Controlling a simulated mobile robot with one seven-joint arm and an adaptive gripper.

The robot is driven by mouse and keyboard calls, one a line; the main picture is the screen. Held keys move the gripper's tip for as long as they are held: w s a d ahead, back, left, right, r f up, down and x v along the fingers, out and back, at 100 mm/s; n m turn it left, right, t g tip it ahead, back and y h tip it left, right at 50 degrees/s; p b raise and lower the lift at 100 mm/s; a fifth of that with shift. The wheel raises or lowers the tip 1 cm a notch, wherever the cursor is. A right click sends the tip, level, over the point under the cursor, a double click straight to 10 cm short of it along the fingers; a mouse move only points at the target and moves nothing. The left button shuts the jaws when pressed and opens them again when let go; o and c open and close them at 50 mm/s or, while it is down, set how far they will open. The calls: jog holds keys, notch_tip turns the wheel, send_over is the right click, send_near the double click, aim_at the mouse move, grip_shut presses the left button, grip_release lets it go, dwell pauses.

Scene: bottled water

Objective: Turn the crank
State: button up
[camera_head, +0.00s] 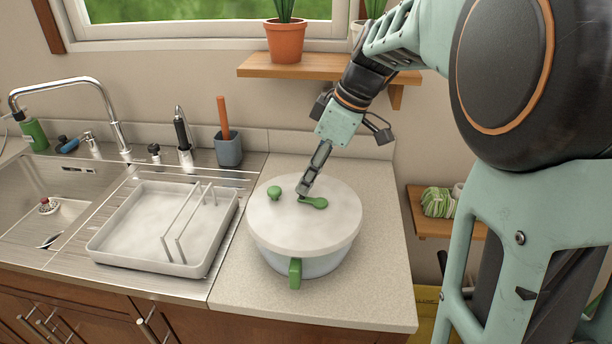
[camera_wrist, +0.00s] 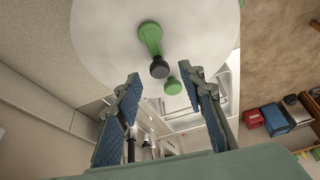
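A salad spinner with a round white lid (camera_head: 335,218) and a pale bowl (camera_head: 318,265) stands upright on the counter. My gripper (camera_head: 302,190) points down at the crank's left end. In the wrist view my gripper (camera_wrist: 161,75) has its fingers apart, the dark handle appearing between the tips. Contact cannot be told; the head view hides the handle.
A white dish rack (camera_head: 110,247) and sink (camera_head: 60,210) are to the left. A blue-grey cup (camera_head: 228,150) with an orange-handled tool stands behind. A wooden shelf (camera_head: 262,66) with a potted plant (camera_head: 285,40) hangs above. The counter (camera_head: 375,290) right of the spinner is clear.

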jog(key=shift+x, duration=0.9)
jog(key=shift+c, duration=0.4)
grip_shut()
jog(key=shift+w, duration=0.1)
